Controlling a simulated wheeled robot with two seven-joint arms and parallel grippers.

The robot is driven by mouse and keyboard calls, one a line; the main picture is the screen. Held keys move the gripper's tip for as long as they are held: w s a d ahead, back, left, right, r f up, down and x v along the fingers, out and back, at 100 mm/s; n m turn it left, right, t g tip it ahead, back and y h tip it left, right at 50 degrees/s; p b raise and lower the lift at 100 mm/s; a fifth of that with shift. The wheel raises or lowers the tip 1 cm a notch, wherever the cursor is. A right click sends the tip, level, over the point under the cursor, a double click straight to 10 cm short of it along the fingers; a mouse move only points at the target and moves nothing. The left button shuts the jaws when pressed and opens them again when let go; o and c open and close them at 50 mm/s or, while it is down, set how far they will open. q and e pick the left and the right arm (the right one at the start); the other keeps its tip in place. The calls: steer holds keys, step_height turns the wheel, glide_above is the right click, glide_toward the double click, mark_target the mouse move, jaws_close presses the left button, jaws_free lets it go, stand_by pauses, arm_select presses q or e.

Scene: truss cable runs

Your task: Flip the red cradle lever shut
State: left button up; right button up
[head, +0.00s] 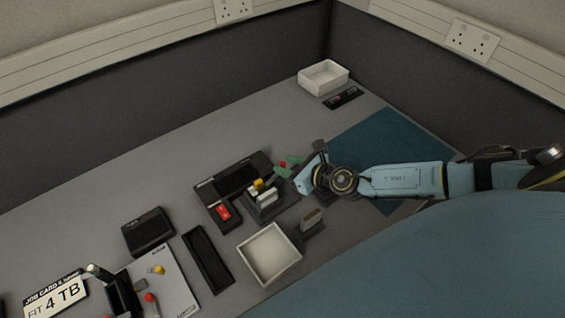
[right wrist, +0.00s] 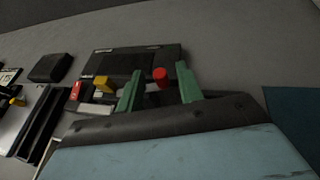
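A red round-ended lever (right wrist: 161,76) stands up at the front edge of a black cradle unit (right wrist: 130,62). In the head view its red end (head: 283,164) shows small beside the green fingers, at the right end of the black unit (head: 207,191). My right gripper (right wrist: 159,90) is open, with one green fingertip on either side of the red lever. I cannot tell whether a finger touches it. In the head view the right gripper (head: 287,169) reaches in from the right. A yellow-topped lever (right wrist: 101,83) stands left of the fingers. My left gripper is not in view.
An open white tray (head: 299,256), a long black tray (head: 190,243) and a black box (head: 165,246) stand nearer. A white bin (head: 302,81) is at the back corner. A blue mat (head: 385,140) lies right.

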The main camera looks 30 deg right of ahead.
steer(key=shift+w+a+f, duration=0.15)
steer(key=shift+w+f, duration=0.15)
steer(key=shift+w, duration=0.25)
steer(key=shift+w+a+f, duration=0.15)
steer(key=shift+w, duration=0.25)
jaws_close()
steer(key=h+p, duration=0.1)
steer(key=p, duration=0.1)
steer(key=m+p, duration=0.1)
steer(key=shift+s+r+m+h+p, duration=0.25)
steer(key=shift+m+h+p, duration=0.05)
steer(key=shift+h+p, duration=0.1)
steer(key=shift+s+f+m+h+p, duration=0.1)
steer(key=shift+f+m+h+p, duration=0.05)
steer(key=shift+m+h+p, duration=0.4)
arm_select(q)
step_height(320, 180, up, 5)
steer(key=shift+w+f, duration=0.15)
arm_select(e)
steer(key=shift+f, duration=0.1)
jaws_free()
